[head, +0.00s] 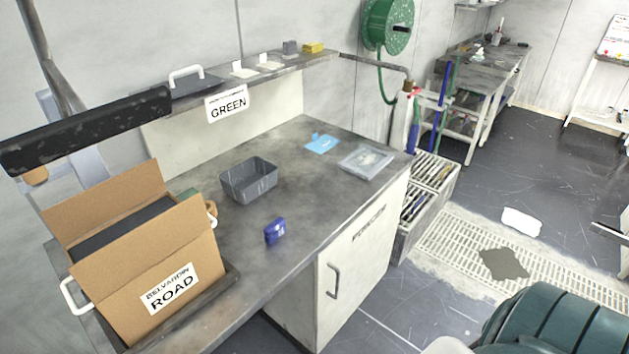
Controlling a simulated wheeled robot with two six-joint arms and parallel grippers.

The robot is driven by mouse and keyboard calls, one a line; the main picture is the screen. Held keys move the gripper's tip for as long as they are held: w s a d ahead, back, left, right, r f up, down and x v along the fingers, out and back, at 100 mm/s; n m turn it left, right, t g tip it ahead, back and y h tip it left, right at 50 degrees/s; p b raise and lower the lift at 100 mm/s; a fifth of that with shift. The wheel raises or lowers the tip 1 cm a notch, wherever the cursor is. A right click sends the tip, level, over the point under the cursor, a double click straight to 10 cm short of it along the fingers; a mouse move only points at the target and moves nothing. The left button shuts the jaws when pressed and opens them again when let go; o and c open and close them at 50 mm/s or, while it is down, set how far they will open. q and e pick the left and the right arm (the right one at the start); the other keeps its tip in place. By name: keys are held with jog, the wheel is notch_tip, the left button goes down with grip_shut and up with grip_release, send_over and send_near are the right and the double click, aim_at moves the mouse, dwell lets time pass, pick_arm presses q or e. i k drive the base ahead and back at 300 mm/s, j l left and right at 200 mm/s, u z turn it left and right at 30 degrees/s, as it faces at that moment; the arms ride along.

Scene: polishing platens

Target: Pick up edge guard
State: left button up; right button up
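A small dark blue block-like piece (275,231) with a pale mark sits on the grey workbench (305,190), near its front edge. It may be the edge guard, but I cannot tell for sure. A light blue flat piece (322,143) lies farther back on the bench. A clear flat case (366,161) lies to its right, near the bench's right end.
A grey open bin (249,180) stands mid-bench. A cardboard box (150,270) labelled ROAD fills the bench's left end, in a dark tray with white handles. A shelf (215,85) labelled GREEN runs behind. A dark bar (85,130) crosses upper left. Bare benchtop surrounds the blue piece.

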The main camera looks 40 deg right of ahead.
aim_at(273, 231)
jog(key=z, duration=0.85)
